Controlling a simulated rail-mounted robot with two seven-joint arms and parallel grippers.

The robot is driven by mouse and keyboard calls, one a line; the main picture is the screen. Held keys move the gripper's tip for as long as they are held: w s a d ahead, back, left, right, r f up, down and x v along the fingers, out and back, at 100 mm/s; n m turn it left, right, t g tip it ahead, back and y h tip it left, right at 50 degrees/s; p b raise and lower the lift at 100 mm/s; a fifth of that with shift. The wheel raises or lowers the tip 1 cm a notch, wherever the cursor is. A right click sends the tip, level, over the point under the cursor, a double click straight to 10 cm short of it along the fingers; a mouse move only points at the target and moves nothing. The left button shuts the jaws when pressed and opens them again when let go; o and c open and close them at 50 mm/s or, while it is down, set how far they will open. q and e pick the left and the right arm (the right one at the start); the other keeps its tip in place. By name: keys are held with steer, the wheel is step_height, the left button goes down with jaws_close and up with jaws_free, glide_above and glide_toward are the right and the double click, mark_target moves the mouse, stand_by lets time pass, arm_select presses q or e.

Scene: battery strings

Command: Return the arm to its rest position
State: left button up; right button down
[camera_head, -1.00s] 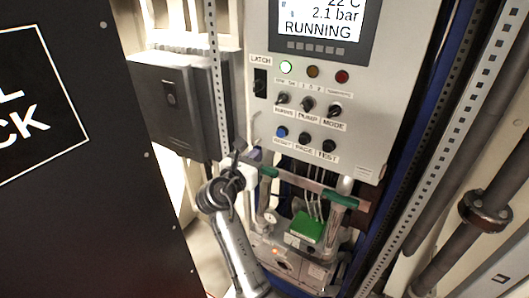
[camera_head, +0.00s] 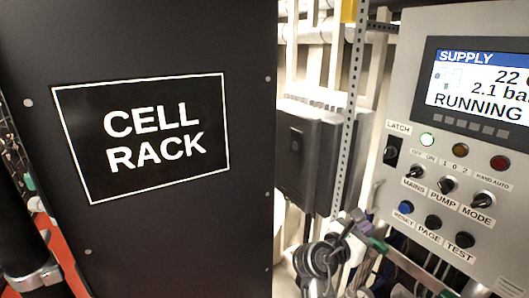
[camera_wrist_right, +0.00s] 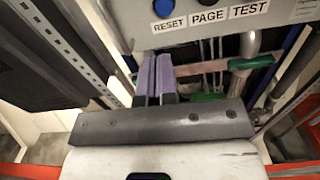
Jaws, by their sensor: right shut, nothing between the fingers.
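My left gripper is not in view.
A black CELL RACK panel (camera_head: 160,220) fills the left of the head view. A dark grey box (camera_head: 307,150) hangs behind a perforated upright (camera_head: 349,120).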

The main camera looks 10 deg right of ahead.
steer(key=s+a+f+m+t+y, duration=0.1)
steer(key=s+a+m+t+y, duration=0.15)
steer(key=m+y, duration=0.7)
steer(key=s+a+f+m+t+y, duration=0.15)
steer(key=s+a+m+y, duration=0.25)
steer(key=m, duration=1.1)
steer(key=s+f+n+g+y+p, duration=0.1)
steer(key=s+f+g, duration=0.1)
steer(key=s+f, duration=0.7)
steer(key=s+a+f+n+g+y+p, duration=0.1)
steer(key=s+f+n+g+p, duration=0.1)
steer(key=s+f, duration=0.7)
steer(key=s+f+n+g+y+p, duration=0.1)
steer(key=s+f+g, duration=0.3)
steer(key=s, duration=1.3)
step_height(320, 180, down, 5)
steer(key=shift+s+a+r+p, duration=0.15)
steer(key=shift+a+p, duration=0.1)
steer(key=shift+p, duration=0.2)
